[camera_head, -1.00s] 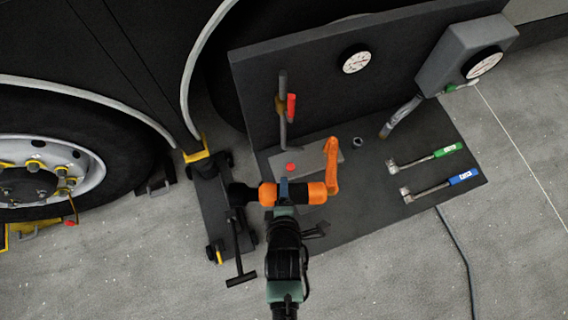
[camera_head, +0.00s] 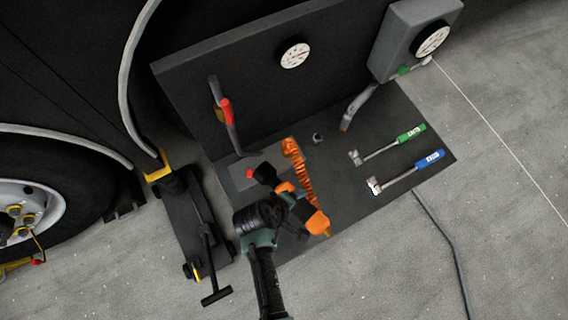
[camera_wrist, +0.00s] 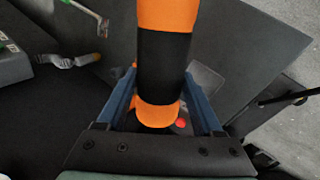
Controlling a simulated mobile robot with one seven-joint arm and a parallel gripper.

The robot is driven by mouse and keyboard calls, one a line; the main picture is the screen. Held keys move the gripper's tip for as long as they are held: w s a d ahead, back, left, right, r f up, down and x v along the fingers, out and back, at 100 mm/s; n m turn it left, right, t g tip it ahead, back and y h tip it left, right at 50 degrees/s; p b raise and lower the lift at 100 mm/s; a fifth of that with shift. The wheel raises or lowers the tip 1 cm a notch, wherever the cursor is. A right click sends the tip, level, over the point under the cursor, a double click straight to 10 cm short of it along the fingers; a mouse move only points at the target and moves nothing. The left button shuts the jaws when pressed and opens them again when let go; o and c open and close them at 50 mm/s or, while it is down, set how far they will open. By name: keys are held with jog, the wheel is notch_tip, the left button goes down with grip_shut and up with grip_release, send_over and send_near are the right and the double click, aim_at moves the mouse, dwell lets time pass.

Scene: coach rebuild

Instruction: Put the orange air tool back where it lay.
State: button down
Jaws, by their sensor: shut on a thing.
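The orange air tool (camera_head: 316,220) has orange ends and a black middle. My gripper (camera_head: 286,196) is shut around it, and it slants from upper left to lower right over the dark board. In the wrist view the black middle of the air tool (camera_wrist: 164,66) shows between the blue fingers of my gripper (camera_wrist: 163,100). An orange coiled hose (camera_head: 300,168) runs from the tool's area up toward the panel. A grey plate (camera_head: 241,181) with a red button (camera_head: 250,173) lies on the board, partly hidden by the tool and arm.
A green-handled wrench (camera_head: 408,134) and a blue-handled wrench (camera_head: 428,159) lie on the board's right. The upright panel (camera_head: 260,75) carries a gauge (camera_head: 295,55). A trolley jack (camera_head: 192,215) stands left, beside the wheel. Bare board (camera_head: 345,205) shows right of the tool.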

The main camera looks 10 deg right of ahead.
jog(key=f+m+g, duration=0.1)
jog(key=m, duration=0.1)
jog(key=d+f+m+g+b, duration=0.1)
jog(key=m, duration=0.1)
jog(key=d+f+m+g, duration=0.1)
jog(key=m, duration=0.2)
jog(key=shift+s+d+f+y+b, duration=0.2)
jog(key=shift+s+f+y+b, duration=0.15)
jog(key=shift+s+y+b, duration=0.05)
jog(key=shift+s+d+f+m+y+b, duration=0.6)
jog(key=shift+f+m+b, duration=1.1)
jog(key=shift+m, duration=0.7)
jog(key=shift+s+d+f+m+y+b, duration=0.25)
jog(key=shift+s+f+m+y+b, duration=0.45)
jog(key=shift+f+m+b, duration=1.35)
jog(key=shift+s+d+f+m+y+b, duration=0.45)
jog(key=shift+f+m+y+b, duration=0.65)
jog(key=shift+m, duration=1.65)
jog(key=shift+f+h, duration=0.3)
jog(key=shift+f, duration=0.55)
jog(key=shift+c, duration=0.6)
grip_release()
jog(key=shift+o, duration=0.6)
jog(key=shift+s+f+g, duration=0.15)
jog(key=shift+g, duration=0.15)
notch_tip(320, 180, up, 13)
jog(key=p, duration=0.4)
